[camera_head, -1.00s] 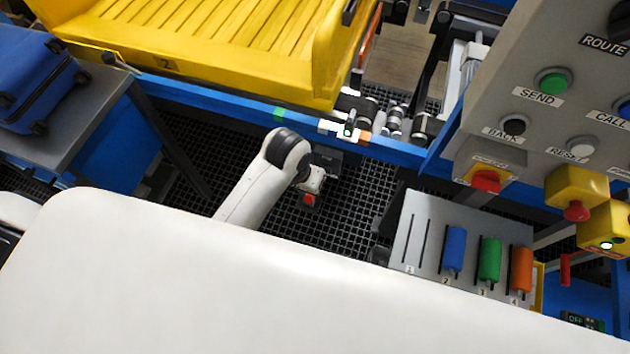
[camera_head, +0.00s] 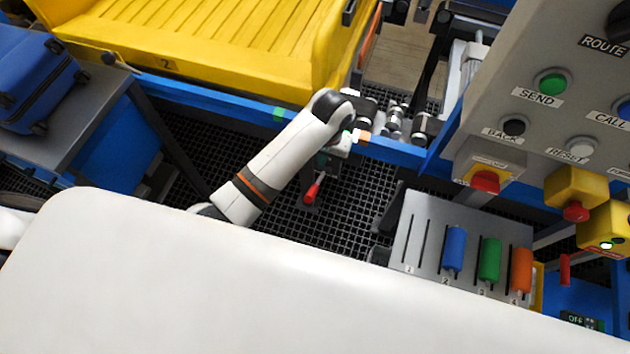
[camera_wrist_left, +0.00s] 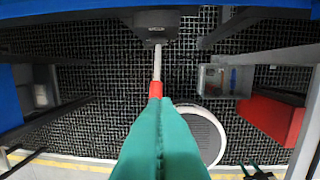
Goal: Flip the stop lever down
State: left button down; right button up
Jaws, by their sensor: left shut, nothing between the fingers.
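The stop lever (camera_head: 312,192) has a red grip and shows below the blue conveyor rail in the head view, its grip slanting toward the lower left of the picture. In the left wrist view the lever's red grip (camera_wrist_left: 156,88) ends a pale rod from a dark housing (camera_wrist_left: 156,24). My left gripper (camera_head: 321,160) is just above the red grip in the head view, partly hidden by its wrist. Its teal fingers (camera_wrist_left: 160,105) are shut and empty, overlapping the grip's end in the wrist view; contact cannot be told.
A yellow tray (camera_head: 220,75) sits on the conveyor behind the blue rail (camera_head: 210,98). A control panel (camera_head: 545,125) with buttons stands at the right, above a slotted grey plate (camera_head: 425,215) with coloured handles. A blue suitcase (camera_head: 40,90) lies at the left. Dark mesh lies below.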

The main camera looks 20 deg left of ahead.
pick_arm(q)
send_over(314, 189)
jog(key=w+d, duration=0.1)
jog(key=w, duration=0.1)
notch_tip(314, 189, down, 7)
jog(key=f, duration=0.1)
jog(key=s+f, duration=0.1)
jog(key=f+p, duration=0.1)
jog(key=shift+s+a+f, duration=0.2)
jog(key=shift+s+a, duration=0.05)
jog(key=shift+s, duration=0.05)
jog(key=shift+s+a+f, duration=0.1)
jog(key=shift+s+f, duration=0.2)
jog(key=shift+f, duration=0.15)
